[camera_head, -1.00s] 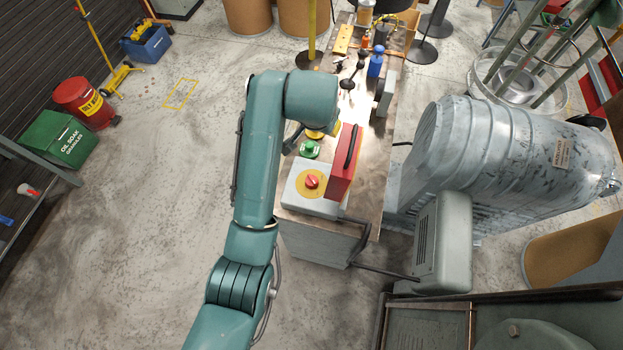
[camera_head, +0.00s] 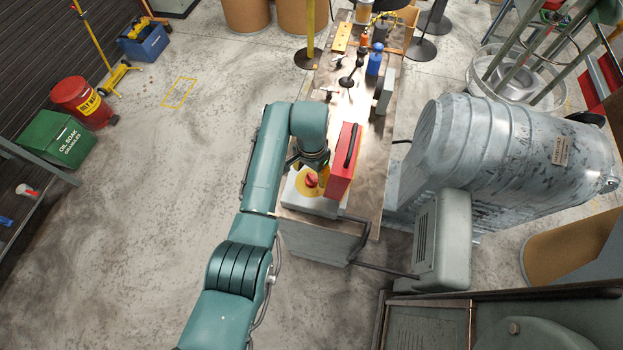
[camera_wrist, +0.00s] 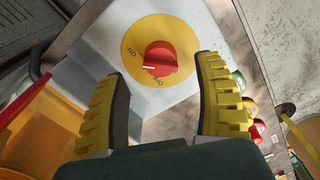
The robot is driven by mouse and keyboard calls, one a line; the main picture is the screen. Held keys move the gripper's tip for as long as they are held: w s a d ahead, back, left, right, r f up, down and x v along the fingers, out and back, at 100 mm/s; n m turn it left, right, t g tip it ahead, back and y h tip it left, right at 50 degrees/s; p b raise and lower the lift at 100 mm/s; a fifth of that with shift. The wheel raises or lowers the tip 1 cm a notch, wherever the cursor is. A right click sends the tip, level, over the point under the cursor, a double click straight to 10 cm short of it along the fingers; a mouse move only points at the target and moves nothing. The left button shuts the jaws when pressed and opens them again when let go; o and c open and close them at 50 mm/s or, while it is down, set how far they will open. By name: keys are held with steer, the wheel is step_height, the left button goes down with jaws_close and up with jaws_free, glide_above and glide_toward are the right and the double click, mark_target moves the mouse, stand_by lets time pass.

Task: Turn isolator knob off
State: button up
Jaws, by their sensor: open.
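The red isolator knob (camera_head: 311,180) sits on a round yellow plate (camera_head: 301,187) on top of a light grey box (camera_head: 312,205) at the near end of the bench. My gripper (camera_wrist: 160,100) is open and empty. Its two yellow ribbed fingers spread on either side below the knob, apart from it. In the head view my wrist hangs just behind the knob and partly hides the plate.
A red box with a black handle (camera_head: 344,160) stands close to the right of the knob. Green, yellow and red buttons (camera_wrist: 242,105) show right of the fingers in the wrist view. A large grey motor-like drum (camera_head: 500,150) lies right of the bench.

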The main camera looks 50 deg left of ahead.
mark_target(311, 178)
step_height(311, 178, down, 4)
steer(key=shift+f+b, duration=0.1)
steer(key=shift+b, duration=0.2)
jaws_close()
